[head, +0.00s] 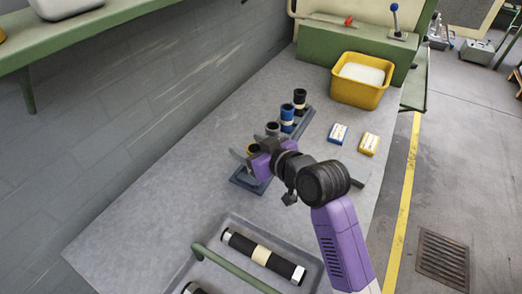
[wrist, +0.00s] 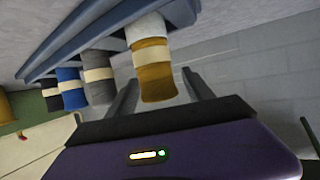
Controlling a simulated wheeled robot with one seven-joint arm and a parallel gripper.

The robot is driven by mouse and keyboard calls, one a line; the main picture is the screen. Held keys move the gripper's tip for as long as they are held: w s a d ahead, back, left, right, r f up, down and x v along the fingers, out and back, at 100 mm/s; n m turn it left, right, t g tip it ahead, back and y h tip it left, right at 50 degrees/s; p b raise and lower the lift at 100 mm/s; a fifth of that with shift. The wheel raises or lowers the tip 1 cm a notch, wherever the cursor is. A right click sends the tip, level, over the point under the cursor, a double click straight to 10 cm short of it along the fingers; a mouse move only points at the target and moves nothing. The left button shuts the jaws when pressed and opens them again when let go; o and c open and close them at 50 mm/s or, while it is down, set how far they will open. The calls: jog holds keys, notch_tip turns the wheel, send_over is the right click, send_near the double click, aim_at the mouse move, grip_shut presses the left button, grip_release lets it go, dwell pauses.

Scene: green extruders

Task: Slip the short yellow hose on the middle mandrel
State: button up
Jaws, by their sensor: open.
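The yellow hose (wrist: 153,70), with a cream band, is in the middle of the wrist view on the near part of the rack; grey shows on the banded side away from its free end. In the head view only a yellow rim (head: 252,149) shows, the rest hidden by my gripper (head: 256,158). My gripper is open, its fingers (wrist: 160,93) on either side of the yellow hose's free end, with visible gaps. Beyond stand a dark grey hose (wrist: 97,80), a blue hose (head: 288,117) and a black hose (head: 300,99).
The hoses stand on a blue-grey rack (head: 245,183) on the grey table. A yellow bin (head: 346,94) and two small boxes (head: 338,134) (head: 369,144) lie to the right. A tray (head: 219,222) with black rollers (head: 285,268) is in front. Table left of the rack is clear.

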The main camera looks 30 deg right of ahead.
jog(key=v, duration=1.1)
jog(key=shift+s, duration=0.3)
jog(key=shift+d+r, duration=0.1)
jog(key=shift+r, duration=0.05)
jog(key=s+d+r+m+t+h, duration=0.3)
jog(key=d+r+t+h, duration=0.1)
jog(key=s+a+f+g, duration=0.1)
jog(key=s+a+f, duration=0.2)
jog(key=s, duration=1.1)
jog(key=s+a+f+g+y, duration=0.1)
jog(key=s+a+f, duration=0.2)
jog(key=s+f, duration=0.4)
jog(key=s, duration=0.7)
jog(key=shift+s+f+n+g, duration=0.2)
jog(key=shift+f+n+g, duration=0.1)
jog(key=shift+f+n, duration=0.1)
jog(key=shift+o, duration=0.6)
